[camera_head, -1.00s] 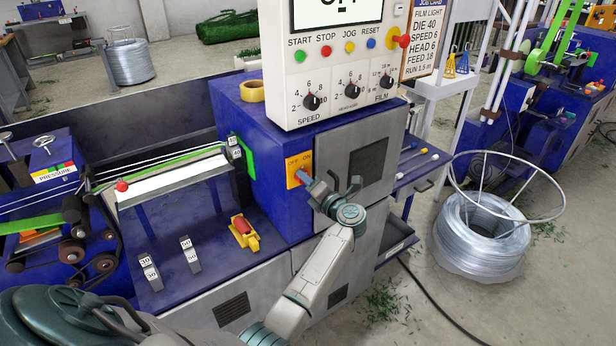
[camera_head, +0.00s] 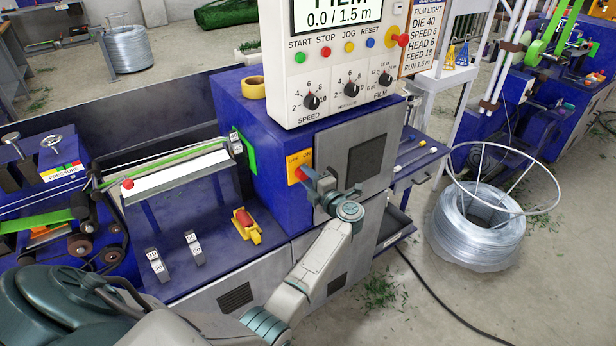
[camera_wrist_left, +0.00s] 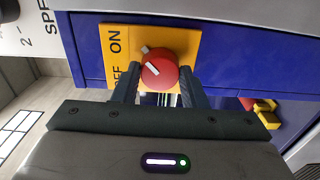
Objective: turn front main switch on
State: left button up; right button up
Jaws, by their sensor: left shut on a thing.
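The front main switch is a red knob (camera_wrist_left: 160,68) on a yellow plate (camera_wrist_left: 180,42) marked OFF and ON. The plate is on the front of the blue machine housing; in the head view the knob (camera_head: 301,173) shows only partly past my gripper. My left gripper (camera_wrist_left: 158,82) has one finger on each side of the knob and is shut on it. In the left wrist view the knob's white mark points up and left, towards the ON side. The display (camera_head: 338,14) above is lit and reads "0.0 / 1.5 m". My right gripper is not in view.
A control panel (camera_head: 330,82) with buttons and dials stands above the switch. A grey door panel (camera_head: 350,150) is right of it. A red and yellow part (camera_head: 246,226) sits on the blue deck below. A wire coil (camera_head: 480,228) stands on the floor at right.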

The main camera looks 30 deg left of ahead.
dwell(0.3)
pick_arm(q)
jog(key=o, duration=1)
jog(key=b+v, duration=0.4)
jog(key=v, duration=0.6)
jog(key=shift+s+d+b, duration=0.2)
jog(key=shift+d+b, duration=0.1)
jog(key=shift+f, duration=0.15)
